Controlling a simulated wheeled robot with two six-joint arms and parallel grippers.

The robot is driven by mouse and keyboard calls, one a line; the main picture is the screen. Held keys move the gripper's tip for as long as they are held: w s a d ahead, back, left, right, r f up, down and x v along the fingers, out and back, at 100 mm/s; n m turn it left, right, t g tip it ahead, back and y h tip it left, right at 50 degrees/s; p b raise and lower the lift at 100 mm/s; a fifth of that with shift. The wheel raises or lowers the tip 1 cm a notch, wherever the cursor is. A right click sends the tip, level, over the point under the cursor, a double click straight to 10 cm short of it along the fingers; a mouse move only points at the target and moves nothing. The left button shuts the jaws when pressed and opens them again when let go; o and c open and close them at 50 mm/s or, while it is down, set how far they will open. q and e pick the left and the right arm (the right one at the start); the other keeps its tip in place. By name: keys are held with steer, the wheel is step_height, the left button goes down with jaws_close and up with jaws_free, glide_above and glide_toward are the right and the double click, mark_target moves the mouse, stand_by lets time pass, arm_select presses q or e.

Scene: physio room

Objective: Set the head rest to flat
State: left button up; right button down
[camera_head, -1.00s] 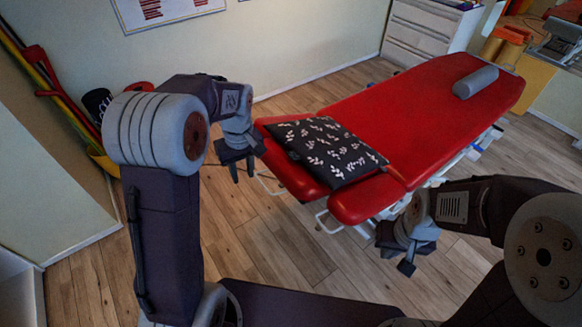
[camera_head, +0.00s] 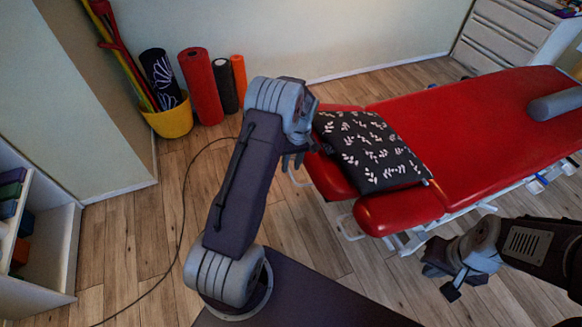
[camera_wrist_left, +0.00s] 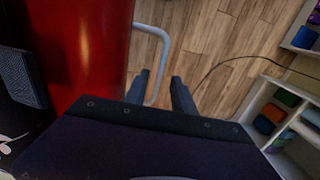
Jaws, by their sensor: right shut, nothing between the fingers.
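The red treatment table (camera_head: 470,130) has its head end nearest me. A black pillow with white leaves (camera_head: 365,150) lies on the head rest (camera_head: 328,172) and hides much of it, so I cannot tell its tilt. White metal bars (camera_head: 352,230) stick out below the head end. My left gripper (camera_head: 291,162) is at the head rest's left edge. In the left wrist view its fingers (camera_wrist_left: 160,88) are apart, with a curved white bar (camera_wrist_left: 163,40) beside the red padding, reaching toward the gap; contact is unclear. My right gripper (camera_head: 451,284) is shut and empty, right of the head end.
A grey bolster (camera_head: 556,103) lies on the table. A yellow bucket (camera_head: 172,120) and upright rolls (camera_head: 202,85) stand by the back wall. A white shelf (camera_head: 45,240) stands at the left. Wooden floor is free between, with a cable across it.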

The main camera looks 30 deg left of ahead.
arm_select(q)
steer(key=shift+s+a+f, duration=0.1)
steer(key=shift+f, duration=0.55)
jaws_close()
stand_by(1.0)
